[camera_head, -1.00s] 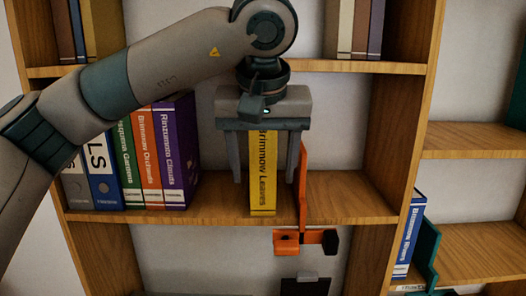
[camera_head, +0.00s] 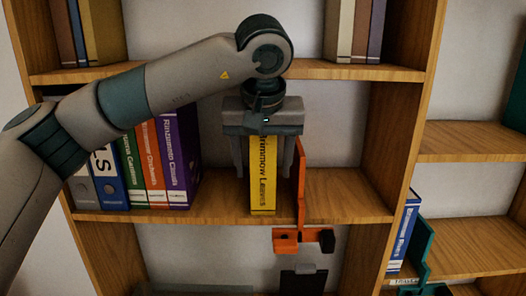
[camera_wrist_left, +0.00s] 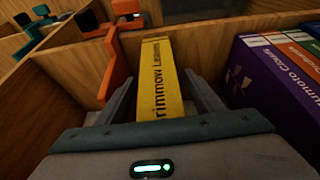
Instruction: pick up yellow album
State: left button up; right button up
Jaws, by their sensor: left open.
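The yellow album (camera_head: 262,190), with "Brimmow Leaves" on its spine, stands upright on the middle shelf. My left gripper (camera_head: 264,172) is open, its two fingers on either side of the album's upper part. In the left wrist view the album (camera_wrist_left: 162,85) lies between the open fingers, with a gap visible on each side. The gripper body hides the album's top in the head view. My right gripper is not in view.
An orange bookend (camera_head: 301,195) is clamped to the shelf just right of the album. Purple (camera_head: 178,160), orange, green and blue volumes stand to the left. The shelf (camera_head: 345,195) is clear right of the bookend, up to the wooden upright.

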pick_arm(q)
grip_shut()
jog(key=shift+r, duration=0.1)
dwell(0.4)
